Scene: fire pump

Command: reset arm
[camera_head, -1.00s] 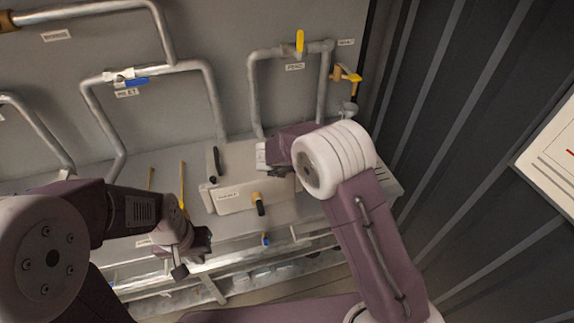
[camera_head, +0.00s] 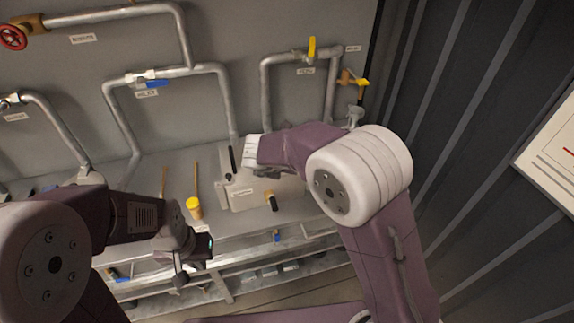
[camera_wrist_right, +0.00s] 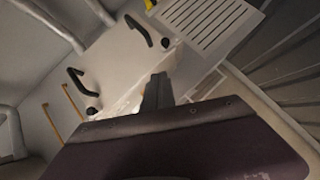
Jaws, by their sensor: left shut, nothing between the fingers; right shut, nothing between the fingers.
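My left gripper (camera_head: 190,268) is in front of the pump bench at lower left in the head view, pointing down with its fingers together and empty. My right arm reaches up over the right part of the bench. In the right wrist view my right gripper (camera_wrist_right: 157,92) shows as a narrow dark pair of closed fingers with nothing held, above a pale panel (camera_wrist_right: 118,62) with two black handles.
The bench carries a pale box (camera_head: 240,195), a black handle (camera_head: 231,160) and a yellow cylinder (camera_head: 194,208). Pipes with a blue valve handle (camera_head: 155,84) and an upright yellow handle (camera_head: 311,48) line the wall. A dark ribbed wall (camera_head: 470,120) stands at right.

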